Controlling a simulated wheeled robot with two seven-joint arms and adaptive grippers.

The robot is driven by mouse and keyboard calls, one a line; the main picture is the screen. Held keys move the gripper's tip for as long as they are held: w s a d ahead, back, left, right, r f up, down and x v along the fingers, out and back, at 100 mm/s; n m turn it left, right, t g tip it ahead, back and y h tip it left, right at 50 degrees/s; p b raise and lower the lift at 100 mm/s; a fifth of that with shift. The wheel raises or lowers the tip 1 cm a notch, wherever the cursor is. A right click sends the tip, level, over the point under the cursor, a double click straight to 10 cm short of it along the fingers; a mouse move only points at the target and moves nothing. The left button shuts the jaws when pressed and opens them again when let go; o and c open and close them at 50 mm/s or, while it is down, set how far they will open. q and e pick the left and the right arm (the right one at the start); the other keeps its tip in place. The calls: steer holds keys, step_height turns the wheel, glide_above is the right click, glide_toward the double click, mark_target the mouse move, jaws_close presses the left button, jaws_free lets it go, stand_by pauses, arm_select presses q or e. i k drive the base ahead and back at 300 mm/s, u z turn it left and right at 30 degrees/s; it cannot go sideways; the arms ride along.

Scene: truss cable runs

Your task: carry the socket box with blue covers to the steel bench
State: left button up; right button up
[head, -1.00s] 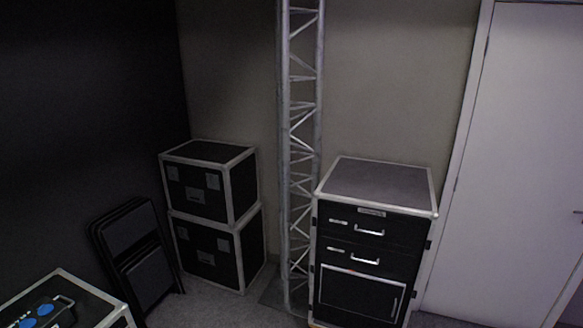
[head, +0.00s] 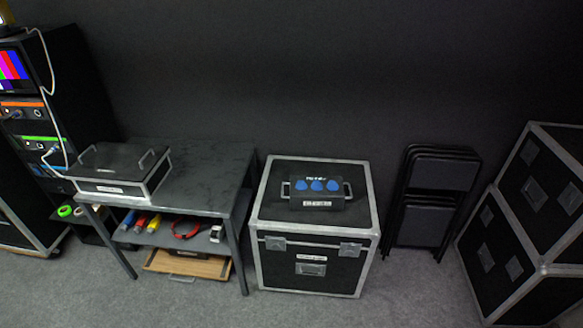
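The socket box with blue covers (head: 318,194) is a small black box with several round blue covers and a handle at each end. It sits on top of a black flight case (head: 313,251) with silver edges, near the middle of the head view. Left of that case stands a dark-topped table with grey metal legs (head: 206,170); I cannot tell whether it is the steel bench. Neither of my grippers shows in the head view.
A black case with handles (head: 119,170) stands on the table's left part. Its shelf holds tools and tape. An equipment rack (head: 28,150) stands far left. Folded chairs (head: 436,198) and stacked flight cases (head: 534,215) stand right. Grey carpet (head: 400,295) in front is clear.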

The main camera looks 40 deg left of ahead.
mark_target(202, 182)
steer(key=u, duration=0.85)
steer(key=i, duration=1.1)
steer(key=u, duration=0.5)
